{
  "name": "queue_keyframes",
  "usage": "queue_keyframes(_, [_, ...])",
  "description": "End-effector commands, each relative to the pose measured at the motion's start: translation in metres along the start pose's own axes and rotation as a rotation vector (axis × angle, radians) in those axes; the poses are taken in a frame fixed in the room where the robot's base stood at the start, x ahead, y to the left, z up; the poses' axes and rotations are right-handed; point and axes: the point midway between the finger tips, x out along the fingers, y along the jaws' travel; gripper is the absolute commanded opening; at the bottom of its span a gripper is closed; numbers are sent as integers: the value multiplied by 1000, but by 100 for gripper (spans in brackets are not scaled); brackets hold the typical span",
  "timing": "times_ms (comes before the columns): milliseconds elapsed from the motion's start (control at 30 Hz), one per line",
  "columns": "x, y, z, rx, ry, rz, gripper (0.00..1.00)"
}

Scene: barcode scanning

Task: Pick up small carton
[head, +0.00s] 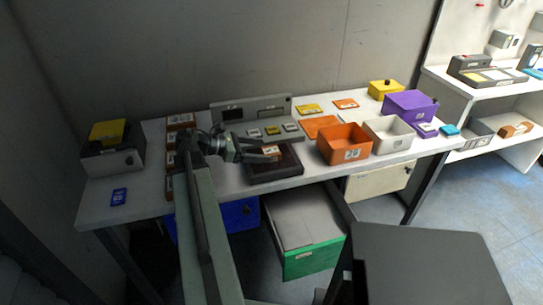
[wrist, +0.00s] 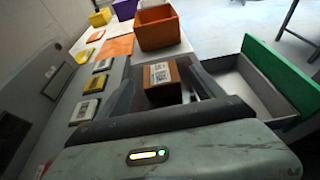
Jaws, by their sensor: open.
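A small brown carton (wrist: 162,82) with a white barcode label lies between the two dark fingers of my gripper (wrist: 165,90) in the wrist view. The fingers are open, one on each side, and a gap shows at the right finger. In the head view the carton (head: 272,150) shows above the dark tray (head: 285,172), with my gripper (head: 262,155) beside it. Part of the carton is hidden by my gripper. I cannot tell whether either finger touches it.
A grey scanner station (head: 250,108) stands behind. Several brown cartons (head: 181,120) line the left. An orange bin (head: 343,144), a white bin (head: 388,134) and a purple bin (head: 410,105) stand to the right. An open drawer with a green front (head: 314,260) juts out below the table.

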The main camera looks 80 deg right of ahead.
Motion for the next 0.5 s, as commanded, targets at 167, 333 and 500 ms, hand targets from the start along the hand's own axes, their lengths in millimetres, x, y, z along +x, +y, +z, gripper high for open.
queue_keyframes(167, [34, -1, -4, 2, 0, -4, 78])
queue_keyframes(333, [45, -1, -1, 0, 0, -2, 78])
queue_keyframes(500, [44, -1, 0, 0, 0, -2, 64])
